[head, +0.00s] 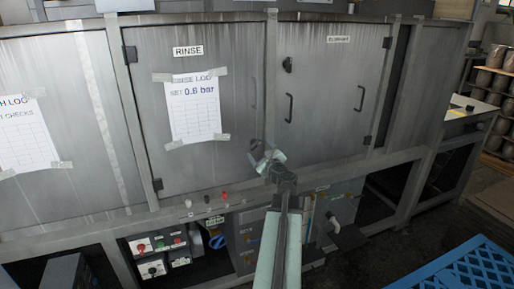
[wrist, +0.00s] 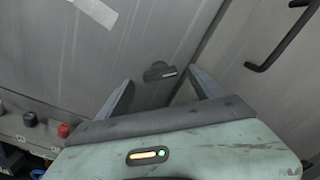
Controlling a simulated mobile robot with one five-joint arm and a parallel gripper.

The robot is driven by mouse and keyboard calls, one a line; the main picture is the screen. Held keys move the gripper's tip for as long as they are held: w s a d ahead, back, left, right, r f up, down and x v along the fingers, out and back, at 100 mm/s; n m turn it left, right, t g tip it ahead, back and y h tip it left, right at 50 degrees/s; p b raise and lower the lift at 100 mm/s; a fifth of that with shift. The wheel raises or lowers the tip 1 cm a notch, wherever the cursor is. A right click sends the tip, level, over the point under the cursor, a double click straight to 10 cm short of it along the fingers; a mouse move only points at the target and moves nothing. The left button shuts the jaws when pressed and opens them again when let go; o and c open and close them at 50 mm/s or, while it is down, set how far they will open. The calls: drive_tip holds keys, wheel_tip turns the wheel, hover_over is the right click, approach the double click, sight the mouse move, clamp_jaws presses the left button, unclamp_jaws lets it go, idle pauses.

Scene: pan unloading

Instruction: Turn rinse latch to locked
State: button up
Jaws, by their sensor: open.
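The rinse door (head: 185,120) is a grey, streaked steel panel labelled RINSE, and it looks closed. My gripper (head: 262,155) is in front of its lower right part, close to the right door edge. In the wrist view my gripper (wrist: 160,90) is open, with its two grey fingers spread and nothing between their tips. A small dark latch (wrist: 159,72) shows on the door panel just beyond the fingertips, between them and beside the door seam. The fingers look apart from it. I cannot tell its setting. In the head view my gripper hides this spot.
The neighbouring door (head: 335,95) has a dark latch (head: 288,64) and a bar handle (head: 289,107), which also shows in the wrist view (wrist: 283,40). Small knobs (head: 207,198) line the rail below. A blue crate (head: 465,270) stands on the floor at right.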

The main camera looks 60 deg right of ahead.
sight(256, 146)
drive_tip(key=x, duration=0.3)
drive_tip(key=shift+w+d, duration=0.25)
drive_tip(key=shift+w, duration=0.05)
drive_tip(key=c, duration=1.4)
drive_tip(key=shift+n, duration=0.3)
drive_tip(key=n, duration=0.4)
drive_tip(key=shift+a+f+n, duration=0.1)
drive_tip(key=shift+n, duration=0.2)
drive_tip(key=n, duration=0.5)
drive_tip(key=shift+n, duration=0.3)
